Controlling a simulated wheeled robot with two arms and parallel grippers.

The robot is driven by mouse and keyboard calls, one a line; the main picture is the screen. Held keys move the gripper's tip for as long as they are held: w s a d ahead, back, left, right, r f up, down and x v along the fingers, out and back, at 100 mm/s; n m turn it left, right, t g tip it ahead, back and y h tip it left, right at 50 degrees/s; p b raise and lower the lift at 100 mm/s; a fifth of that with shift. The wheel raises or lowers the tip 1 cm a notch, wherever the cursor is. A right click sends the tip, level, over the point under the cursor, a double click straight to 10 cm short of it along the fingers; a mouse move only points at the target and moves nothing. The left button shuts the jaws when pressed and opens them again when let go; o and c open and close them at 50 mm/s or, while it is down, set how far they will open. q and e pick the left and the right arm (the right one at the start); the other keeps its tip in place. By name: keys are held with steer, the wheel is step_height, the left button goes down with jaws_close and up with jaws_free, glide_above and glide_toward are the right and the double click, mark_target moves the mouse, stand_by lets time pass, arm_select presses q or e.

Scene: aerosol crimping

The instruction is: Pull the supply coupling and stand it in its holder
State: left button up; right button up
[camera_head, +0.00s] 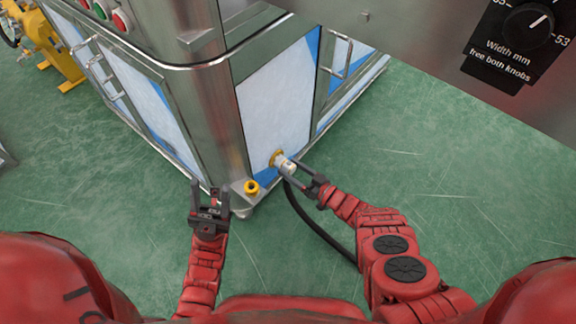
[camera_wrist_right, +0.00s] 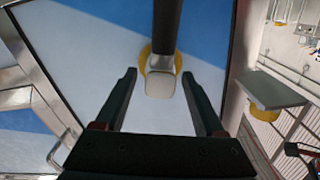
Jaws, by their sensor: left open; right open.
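The supply coupling (camera_head: 283,165), a pale metal fitting with a black hose (camera_head: 318,228), sits at a yellow ring (camera_head: 276,157) low on the machine's panel. My right gripper (camera_head: 300,176) is open around or just short of the coupling. In the right wrist view the coupling (camera_wrist_right: 161,83) shows between the spread fingertips of the right gripper (camera_wrist_right: 159,76), with gaps on both sides. The holder, a yellow cup (camera_head: 251,187) on a small metal bracket, is left of the coupling and looks empty. My left gripper (camera_head: 210,192) is open and empty, left of the holder.
The metal cabinet (camera_head: 210,110) with white and blue panels stands directly ahead. A control panel with a knob (camera_head: 528,22) overhangs at upper right. The green floor (camera_head: 450,160) is clear at right. Yellow equipment (camera_head: 50,45) stands at far left.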

mark_target(293, 171)
steer(key=shift+c, duration=0.2)
stand_by(0.3)
jaws_close()
steer(key=shift+s+d, duration=0.1)
steer(key=shift+s, duration=0.05)
stand_by(0.4)
steer(key=shift+p+v, duration=1)
steer(key=shift+v, duration=1.85)
